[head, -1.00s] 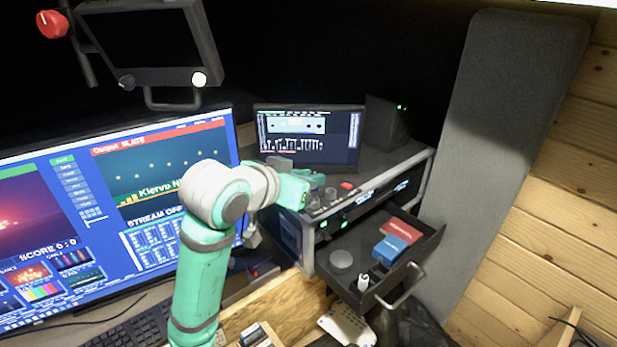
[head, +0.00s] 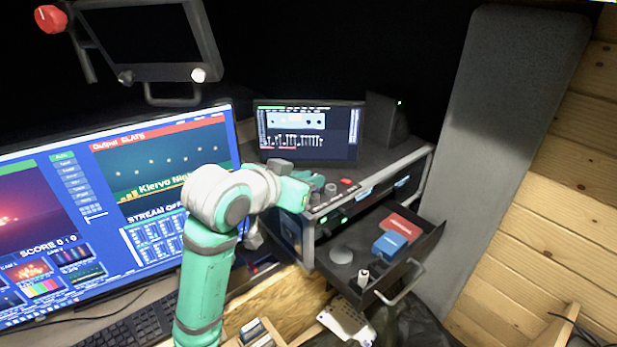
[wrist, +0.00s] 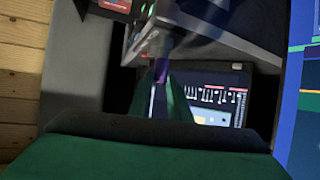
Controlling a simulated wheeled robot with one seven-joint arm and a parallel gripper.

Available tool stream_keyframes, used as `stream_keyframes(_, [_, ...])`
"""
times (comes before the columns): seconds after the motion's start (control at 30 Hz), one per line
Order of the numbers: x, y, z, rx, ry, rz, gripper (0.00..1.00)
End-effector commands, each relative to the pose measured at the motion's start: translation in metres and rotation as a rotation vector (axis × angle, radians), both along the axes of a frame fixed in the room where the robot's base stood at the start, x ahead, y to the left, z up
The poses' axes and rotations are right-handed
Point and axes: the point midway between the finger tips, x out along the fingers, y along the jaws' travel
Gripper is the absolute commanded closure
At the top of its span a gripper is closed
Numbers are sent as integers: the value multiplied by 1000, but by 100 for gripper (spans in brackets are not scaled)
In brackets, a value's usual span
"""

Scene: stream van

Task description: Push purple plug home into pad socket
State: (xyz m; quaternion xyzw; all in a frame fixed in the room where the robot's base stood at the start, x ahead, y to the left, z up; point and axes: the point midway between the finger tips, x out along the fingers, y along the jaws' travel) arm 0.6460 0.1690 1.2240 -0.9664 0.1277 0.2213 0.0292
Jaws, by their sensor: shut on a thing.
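The purple plug (wrist: 161,73) shows in the wrist view between the two green fingertips of my gripper (wrist: 163,90), which is shut on it. The plug points toward a dark face of the rack unit beyond it. I cannot make out the pad socket or tell whether the plug touches it. In the head view my gripper (head: 312,182) is over the left front part of the rack top (head: 372,172), beside the knobs, and the plug is hidden there.
A laptop-like screen (head: 310,130) and a dark speaker (head: 388,120) stand behind my gripper. An open drawer (head: 425,245) holds red and blue boxes (head: 390,245). A large monitor (head: 60,200) stands close on the left. A grey padded panel (head: 515,130) rises at right.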

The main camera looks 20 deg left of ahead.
Motion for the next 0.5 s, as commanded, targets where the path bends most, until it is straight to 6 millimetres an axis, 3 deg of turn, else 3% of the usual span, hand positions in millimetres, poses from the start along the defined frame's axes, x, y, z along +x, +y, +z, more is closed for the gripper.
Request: stream_keyframes(0.5, [0, 0, -10, 0, -1, 0, 100])
